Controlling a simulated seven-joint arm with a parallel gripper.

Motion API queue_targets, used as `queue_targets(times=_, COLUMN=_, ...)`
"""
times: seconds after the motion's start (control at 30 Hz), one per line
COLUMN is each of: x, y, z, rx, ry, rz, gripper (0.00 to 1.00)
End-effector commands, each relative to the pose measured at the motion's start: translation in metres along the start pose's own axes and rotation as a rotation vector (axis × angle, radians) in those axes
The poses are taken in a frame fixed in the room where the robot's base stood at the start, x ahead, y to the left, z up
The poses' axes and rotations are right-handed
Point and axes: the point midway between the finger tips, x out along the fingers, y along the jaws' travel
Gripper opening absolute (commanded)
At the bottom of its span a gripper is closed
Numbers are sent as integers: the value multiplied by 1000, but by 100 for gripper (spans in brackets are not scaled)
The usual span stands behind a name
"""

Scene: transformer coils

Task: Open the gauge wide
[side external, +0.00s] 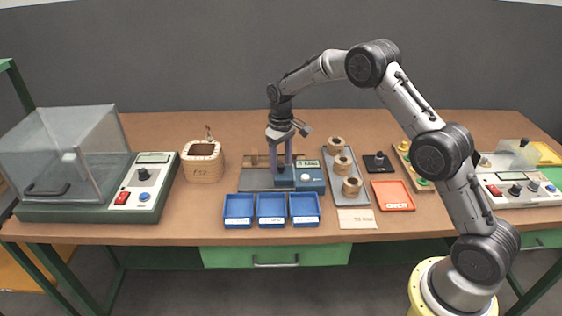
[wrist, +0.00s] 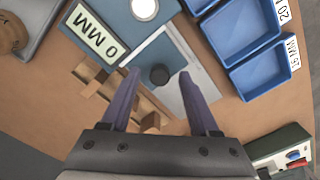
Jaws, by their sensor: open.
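The gauge (side external: 308,178) is a blue unit with a display and a pale round button, joined to a flat grey plate (side external: 252,180). In the wrist view its display (wrist: 95,32) reads 0 MM, upside down. A dark round knob (wrist: 159,74) stands on the gauge, on a blue part beside the grey plate (wrist: 196,88). My gripper (side external: 280,164) points down over the gauge. In the wrist view my gripper (wrist: 159,73) is open, with one finger on each side of the knob. Gaps show on both sides; I cannot tell the fingertips' exact height. In the side view my fingers hide the knob.
A wooden rack (wrist: 150,124) stands behind the gauge. Blue bins (side external: 272,222) stand close in front. A grey tray (side external: 330,160) with wound coils (side external: 352,187) is at right, then an orange tray (side external: 378,196).

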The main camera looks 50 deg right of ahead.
Motion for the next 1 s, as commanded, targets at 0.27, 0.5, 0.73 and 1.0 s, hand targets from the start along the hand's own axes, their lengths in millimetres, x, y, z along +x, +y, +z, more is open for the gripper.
queue_targets(times=0.27, x=2, y=0, z=0, rx=0, ry=0, rz=0, gripper=62)
queue_targets(times=0.5, x=2, y=0, z=0, rx=0, ry=0, rz=0, gripper=24)
queue_targets(times=0.73, x=2, y=0, z=0, rx=0, ry=0, rz=0, gripper=0)
queue_targets(times=1.0, x=1, y=0, z=0, rx=0, ry=1, rz=0, gripper=0)
